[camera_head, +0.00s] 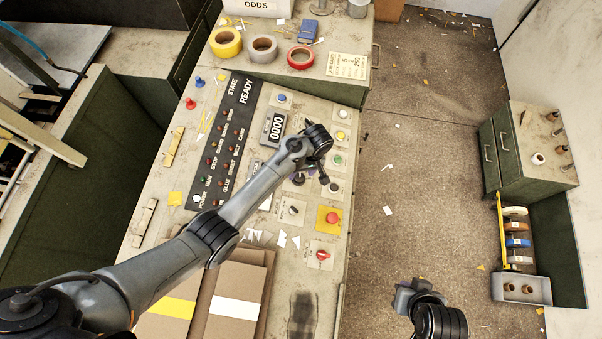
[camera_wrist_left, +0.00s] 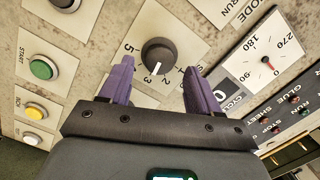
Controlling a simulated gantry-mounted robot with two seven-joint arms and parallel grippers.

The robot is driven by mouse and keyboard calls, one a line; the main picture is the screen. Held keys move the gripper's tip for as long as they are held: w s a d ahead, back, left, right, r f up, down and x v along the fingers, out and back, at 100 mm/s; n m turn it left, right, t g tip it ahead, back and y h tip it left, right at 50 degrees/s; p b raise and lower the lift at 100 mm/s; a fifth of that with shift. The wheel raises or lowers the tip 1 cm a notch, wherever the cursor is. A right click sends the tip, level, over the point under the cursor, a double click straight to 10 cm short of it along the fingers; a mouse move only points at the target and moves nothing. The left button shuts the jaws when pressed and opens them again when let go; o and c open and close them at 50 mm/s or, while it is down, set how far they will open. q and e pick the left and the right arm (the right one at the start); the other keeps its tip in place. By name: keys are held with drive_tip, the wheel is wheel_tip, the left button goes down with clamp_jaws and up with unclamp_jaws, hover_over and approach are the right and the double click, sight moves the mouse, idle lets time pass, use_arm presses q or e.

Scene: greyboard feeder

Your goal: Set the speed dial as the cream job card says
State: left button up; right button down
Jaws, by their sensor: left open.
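The speed dial (camera_wrist_left: 158,56) is a round black knob on a pale number plate in the left wrist view. Its white mark points down, around the 2 and 3; a 5 shows at the left. My left gripper (camera_wrist_left: 160,88) is open, its two purple fingers beside and short of the knob, apart from it. In the head view my left gripper (camera_head: 311,176) is over the panel and hides the dial. The cream job card (camera_head: 347,66) lies at the back right of the bench; its print is too small to read surely. My right gripper (camera_head: 412,291) is off the bench, its fingers unclear.
The panel (camera_head: 270,95) has a green start button (camera_wrist_left: 43,68), a yellow button (camera_wrist_left: 35,111), an angle gauge (camera_wrist_left: 265,58) and a counter (camera_head: 273,128) close by. A red button (camera_head: 332,217) and red switch (camera_head: 322,255) sit nearer. Tape rolls (camera_head: 262,48) stand behind.

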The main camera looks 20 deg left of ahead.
use_arm(q)
drive_tip(key=shift+x, duration=1.05)
drive_tip(key=c, duration=1)
drive_tip(key=shift+c, duration=0.2)
